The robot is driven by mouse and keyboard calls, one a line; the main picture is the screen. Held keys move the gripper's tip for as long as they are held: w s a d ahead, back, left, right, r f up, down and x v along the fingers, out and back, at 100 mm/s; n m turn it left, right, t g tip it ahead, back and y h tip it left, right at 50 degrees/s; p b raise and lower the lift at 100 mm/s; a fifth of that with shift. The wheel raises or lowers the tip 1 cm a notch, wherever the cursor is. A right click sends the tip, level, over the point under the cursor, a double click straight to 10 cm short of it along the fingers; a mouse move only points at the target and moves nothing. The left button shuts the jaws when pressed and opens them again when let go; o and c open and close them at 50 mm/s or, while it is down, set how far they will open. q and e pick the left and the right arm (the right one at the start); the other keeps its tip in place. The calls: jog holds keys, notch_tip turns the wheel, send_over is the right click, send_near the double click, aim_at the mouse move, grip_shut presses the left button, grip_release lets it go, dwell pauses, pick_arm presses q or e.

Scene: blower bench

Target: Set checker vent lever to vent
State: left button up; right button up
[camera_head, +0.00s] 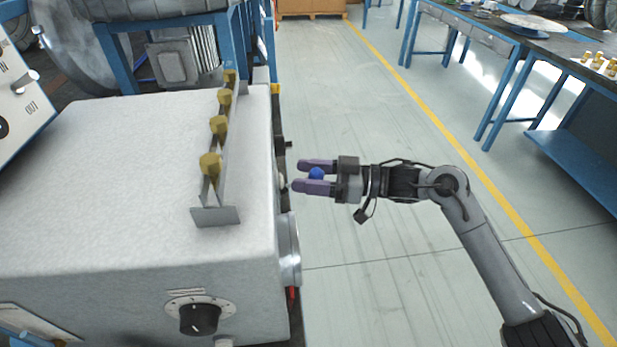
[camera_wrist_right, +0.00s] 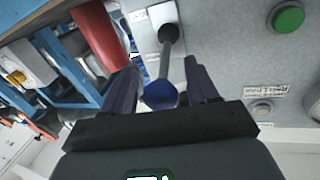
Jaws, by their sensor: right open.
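The vent lever shows in the right wrist view as a grey rod with a blue ball knob (camera_wrist_right: 160,95), rising from a dark pivot on a white plate. In the head view the blue knob (camera_head: 316,174) sits between the purple fingers of my right gripper (camera_head: 299,175), at the right side of the grey-white checker box (camera_head: 120,180). My right gripper (camera_wrist_right: 162,68) is open, one finger on each side of the knob, with a visible gap at least on the right finger's side. Writing on the lever plate is too small to read. My left gripper is out of view.
A green button (camera_wrist_right: 288,17) and a small round grey knob (camera_wrist_right: 262,108) are on the same panel. A black dial (camera_head: 199,318) is on the box's front. A metal rail with yellow pieces (camera_head: 210,165) stands on top. Open floor lies right of the box.

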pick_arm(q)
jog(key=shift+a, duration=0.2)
pick_arm(e)
jog(key=shift+a, duration=0.25)
grip_shut()
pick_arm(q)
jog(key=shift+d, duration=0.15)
